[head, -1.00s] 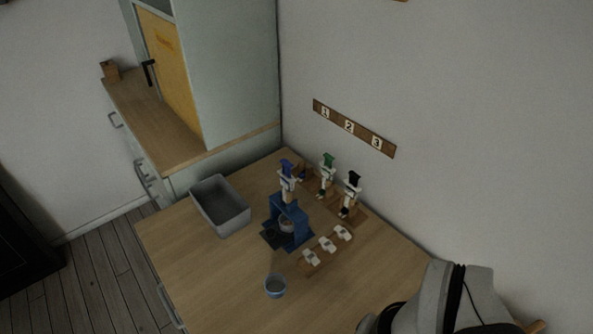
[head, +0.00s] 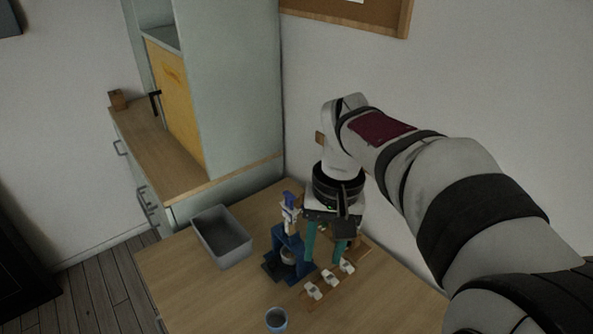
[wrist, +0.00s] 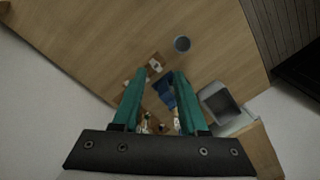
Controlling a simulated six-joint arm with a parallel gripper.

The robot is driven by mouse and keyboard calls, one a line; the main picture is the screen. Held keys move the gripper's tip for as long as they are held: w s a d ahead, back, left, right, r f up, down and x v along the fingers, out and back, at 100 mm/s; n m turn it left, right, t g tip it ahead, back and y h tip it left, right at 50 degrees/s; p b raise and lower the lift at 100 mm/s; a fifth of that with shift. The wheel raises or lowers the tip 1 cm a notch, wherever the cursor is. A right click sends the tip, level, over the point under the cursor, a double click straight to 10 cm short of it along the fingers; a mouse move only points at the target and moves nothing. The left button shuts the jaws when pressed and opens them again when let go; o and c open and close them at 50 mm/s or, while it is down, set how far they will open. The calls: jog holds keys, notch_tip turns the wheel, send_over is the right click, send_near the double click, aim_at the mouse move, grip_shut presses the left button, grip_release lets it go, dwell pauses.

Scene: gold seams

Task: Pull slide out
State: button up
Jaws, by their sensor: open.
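A blue stand (head: 282,240) is on the table, with a blue-topped white syringe-like piece (head: 290,211) upright on it and a round cup-like part (head: 288,256) inside. A dark flat plate (head: 272,268) juts from its front left; I cannot tell whether this is the slide. My gripper (head: 324,260), with teal fingers, is open and empty, pointing down just right of the stand. In the wrist view its fingers (wrist: 160,74) are apart, with the blue stand (wrist: 166,92) seen beyond them. The other syringe-like pieces are mostly hidden behind my gripper in the head view.
A wooden strip with white blocks (head: 314,291) lies in front of my gripper. A grey bin (head: 222,240) stands left of the stand. A small blue-grey cup (head: 276,320) is near the front. A tall cabinet (head: 230,90) stands behind left. The table's left front is clear.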

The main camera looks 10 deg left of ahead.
jog(key=w+a+f+n, duration=0.2)
jog(key=w+a+f, duration=0.1)
jog(key=w+a, duration=0.3)
jog(key=n, duration=0.2)
send_over(272, 265)
notch_tip(272, 265, down, 5)
jog(key=shift+n+h, duration=0.3)
jog(key=shift+h, duration=0.1)
notch_tip(272, 265, down, 14)
jog(key=shift+f, duration=0.95)
grip_shut()
